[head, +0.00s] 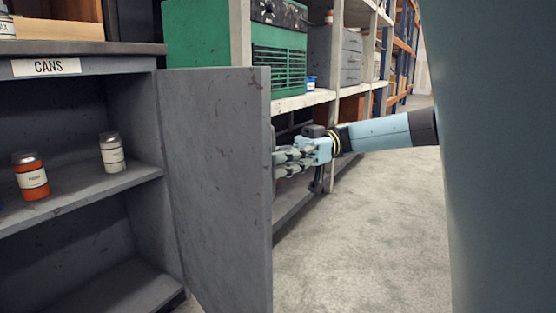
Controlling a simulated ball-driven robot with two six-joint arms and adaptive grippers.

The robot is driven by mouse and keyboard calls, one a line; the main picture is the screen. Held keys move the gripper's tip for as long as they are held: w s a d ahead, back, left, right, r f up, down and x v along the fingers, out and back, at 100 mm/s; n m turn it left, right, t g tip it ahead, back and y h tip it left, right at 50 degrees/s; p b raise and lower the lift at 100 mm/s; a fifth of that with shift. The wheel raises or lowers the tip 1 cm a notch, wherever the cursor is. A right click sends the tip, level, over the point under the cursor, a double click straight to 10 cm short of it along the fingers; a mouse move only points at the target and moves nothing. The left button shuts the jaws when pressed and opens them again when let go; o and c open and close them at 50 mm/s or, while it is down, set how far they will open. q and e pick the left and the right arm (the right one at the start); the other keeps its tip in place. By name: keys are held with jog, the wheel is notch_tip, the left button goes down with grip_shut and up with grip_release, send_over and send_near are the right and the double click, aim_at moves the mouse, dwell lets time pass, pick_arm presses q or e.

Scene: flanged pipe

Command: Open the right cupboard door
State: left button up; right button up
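The right cupboard door (215,180) is a scuffed grey panel. It stands swung outward from the right side of the grey cupboard (158,165), whose inside is exposed. My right gripper (279,164) is just right of the door's free edge, on its outer side. The fingertips end at that edge in the picture, and the door may hide part of them. I cannot tell whether they touch the door or how far the fingers are apart. No handle shows on the visible face. My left gripper is out of view.
An orange-red can (32,178) and a white can (112,155) stand on the cupboard shelf under a CANS label (46,67). Behind the door, an open rack (303,101) holds a green machine (279,50). The concrete floor (375,240) to the right is clear.

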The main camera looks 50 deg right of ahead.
jog(key=shift+s+a+f, duration=0.1)
jog(key=shift+s, duration=0.1)
jog(key=v, duration=1.2)
jog(key=shift+s, duration=0.1)
